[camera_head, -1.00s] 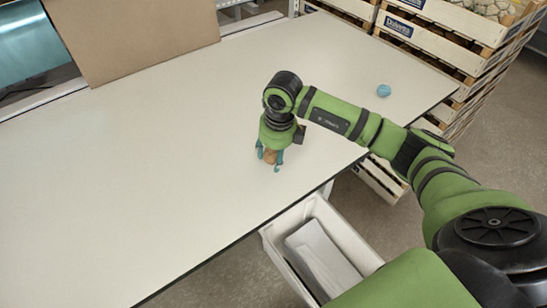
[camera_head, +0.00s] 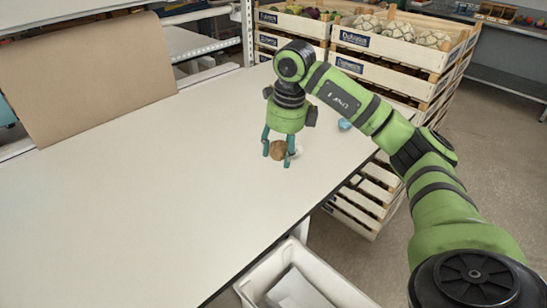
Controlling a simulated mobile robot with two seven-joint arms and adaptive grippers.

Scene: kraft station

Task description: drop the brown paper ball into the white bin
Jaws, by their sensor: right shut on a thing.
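The brown paper ball (camera_head: 278,151) is between the fingers of my right gripper (camera_head: 277,157), which is shut on it above the table (camera_head: 150,200). How high the ball hangs over the tabletop is hard to tell. The white bin (camera_head: 257,277) stands below the table's front edge, at the bottom of the view and partly cut off. A pale grey-white thing lies inside it. My left gripper is not in view.
A blue ball (camera_head: 345,124) lies on the table near its right edge, partly behind my right arm. Stacked wooden crates (camera_head: 400,50) stand beyond that edge. A cardboard sheet (camera_head: 90,75) stands at the back left. The table's left and middle are clear.

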